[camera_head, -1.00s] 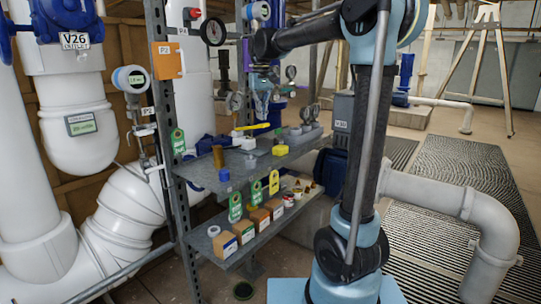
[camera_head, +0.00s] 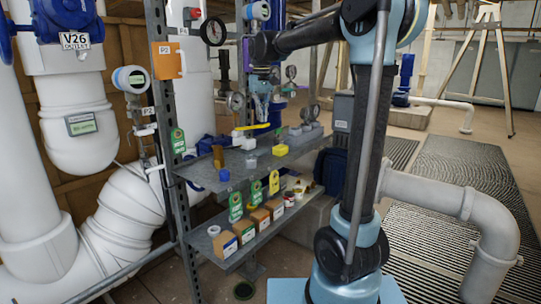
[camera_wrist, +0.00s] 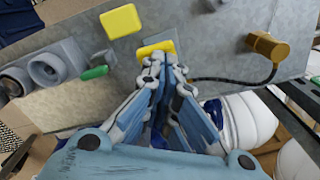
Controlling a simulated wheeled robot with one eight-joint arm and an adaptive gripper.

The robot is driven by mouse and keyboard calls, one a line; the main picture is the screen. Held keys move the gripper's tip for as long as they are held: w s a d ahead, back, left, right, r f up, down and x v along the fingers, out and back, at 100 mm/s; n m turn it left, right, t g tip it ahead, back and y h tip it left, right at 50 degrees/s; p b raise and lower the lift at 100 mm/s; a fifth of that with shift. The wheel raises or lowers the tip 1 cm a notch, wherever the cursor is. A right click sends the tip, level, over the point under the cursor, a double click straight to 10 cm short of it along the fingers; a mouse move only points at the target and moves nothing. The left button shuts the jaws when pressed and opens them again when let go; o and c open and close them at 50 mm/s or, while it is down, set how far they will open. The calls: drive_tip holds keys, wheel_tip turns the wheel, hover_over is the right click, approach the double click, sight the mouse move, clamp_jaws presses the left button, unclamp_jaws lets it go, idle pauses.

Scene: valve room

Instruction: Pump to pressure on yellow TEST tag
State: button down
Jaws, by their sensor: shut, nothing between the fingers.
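My gripper (camera_head: 262,118) is shut and empty, pointing down over the upper metal shelf. In the wrist view its fingertips (camera_wrist: 167,60) are at a yellow piece (camera_wrist: 156,48); I cannot tell whether they touch. In the head view a yellow lever (camera_head: 252,127) shows just below the fingers. A black hose runs to a brass cylinder (camera_wrist: 268,46), also seen on the shelf in the head view (camera_head: 218,157). A yellow tag (camera_head: 273,182) hangs at the lower shelf beside green tags (camera_head: 235,207); its writing is too small to read. A round gauge (camera_head: 236,102) shows near the gripper.
The lower shelf holds several small boxes (camera_head: 225,245). A shelf upright (camera_head: 167,120) and white pipes stand left. A large grey pipe (camera_head: 440,195) is at right.

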sight(262, 126)
drive_tip(key=shift+f, duration=2.25)
drive_tip(key=shift+r, duration=2.55)
drive_tip(key=shift+f, duration=2.55)
drive_tip(key=shift+r, duration=2.55)
drive_tip(key=shift+f, duration=0.1)
